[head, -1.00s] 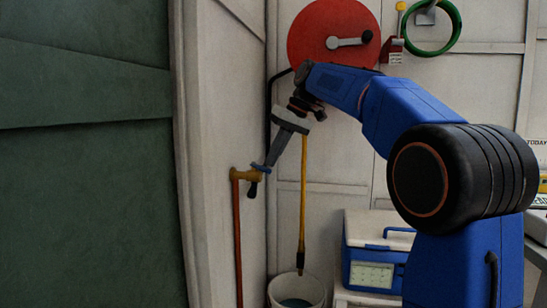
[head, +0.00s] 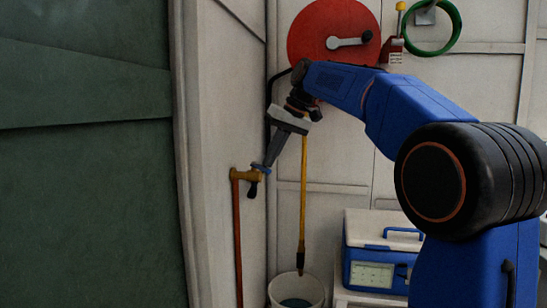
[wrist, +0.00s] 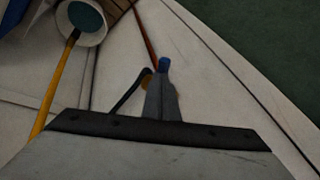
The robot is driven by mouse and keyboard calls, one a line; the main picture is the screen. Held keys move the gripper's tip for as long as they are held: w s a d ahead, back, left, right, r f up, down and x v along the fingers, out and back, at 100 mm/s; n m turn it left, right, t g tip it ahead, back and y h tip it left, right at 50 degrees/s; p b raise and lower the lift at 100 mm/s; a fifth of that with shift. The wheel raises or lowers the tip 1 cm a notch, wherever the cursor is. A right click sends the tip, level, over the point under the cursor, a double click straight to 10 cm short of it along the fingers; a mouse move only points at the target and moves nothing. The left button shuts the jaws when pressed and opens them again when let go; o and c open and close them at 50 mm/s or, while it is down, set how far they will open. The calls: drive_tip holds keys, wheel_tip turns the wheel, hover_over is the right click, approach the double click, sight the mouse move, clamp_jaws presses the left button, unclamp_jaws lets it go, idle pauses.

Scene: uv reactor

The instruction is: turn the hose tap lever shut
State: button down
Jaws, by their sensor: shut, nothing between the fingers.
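The brass hose tap (head: 243,175) is on the pale wall at the top of a copper-coloured pipe, with a dark spout pointing down. Its small blue lever (head: 262,169) is at the right end of the tap. My gripper (head: 268,163) is shut and empty, with its fingertips at the lever, seemingly touching it. In the wrist view the closed fingers (wrist: 161,97) point at the blue lever (wrist: 164,65), which shows just past their tips. The brass body (wrist: 147,84) is mostly hidden behind the fingers.
A bucket (head: 297,290) stands below, with a yellow pole (head: 303,200) upright over it. A red disc with a crank (head: 315,30) and a green hose ring (head: 457,35) hang on the wall.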

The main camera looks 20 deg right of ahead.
drive_tip(key=shift+s+a, duration=0.1)
drive_tip(key=shift+a, duration=0.05)
drive_tip(key=shift+s+a+m+t+h, duration=0.15)
drive_tip(key=shift+a+m+t+h, duration=0.2)
drive_tip(key=shift+m, duration=0.3)
drive_tip(key=shift+s+a+m+t+h, duration=0.1)
drive_tip(key=shift+s+a+m+t, duration=0.05)
drive_tip(key=shift+a+m, duration=0.4)
drive_tip(key=shift+a+m+t+h, duration=0.35)
drive_tip(key=shift+a+m, duration=0.85)
drive_tip(key=shift+a, duration=0.5)
drive_tip(key=shift+a+f, duration=0.1)
drive_tip(key=shift+w, duration=0.15)
